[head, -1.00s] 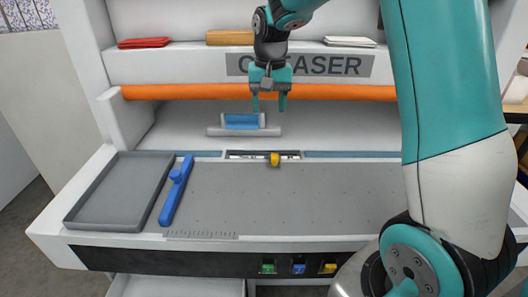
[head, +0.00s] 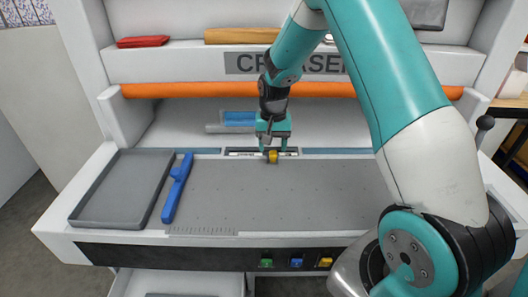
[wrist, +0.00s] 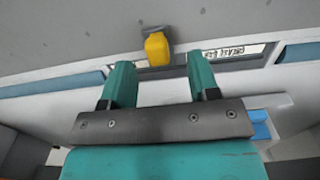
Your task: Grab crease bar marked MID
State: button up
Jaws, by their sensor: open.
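A yellow grip (head: 273,157) stands at the slot in the middle of the bed's rear edge, and it also shows in the wrist view (wrist: 158,49). A label (wrist: 228,54) in that slot seems to read "CREASE BAR", seen upside down. I cannot read MID anywhere. My gripper (head: 273,149) is open and empty, right at the yellow grip. In the wrist view the grip shows just beyond and between my fingertips (wrist: 160,66); I cannot tell whether they touch. A blue block (head: 240,118) lies on a grey holder (head: 214,128) behind the slot, partly hidden by my arm.
A grey tray (head: 118,190) and a blue tool (head: 177,188) lie on the left of the grey bed (head: 290,195). An orange roller (head: 190,91) spans the back. Green, blue and yellow buttons (head: 296,263) line the front. The bed's middle is clear.

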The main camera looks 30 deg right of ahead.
aim_at(273, 152)
notch_tip(273, 152, down, 4)
jog(key=shift+s+r+p, duration=0.1)
jog(key=shift+r+p, duration=0.15)
jog(key=shift+p, duration=0.05)
jog(key=shift+c, duration=0.2)
grip_shut()
jog(key=shift+d+r, duration=0.1)
jog(key=shift+r, duration=0.05)
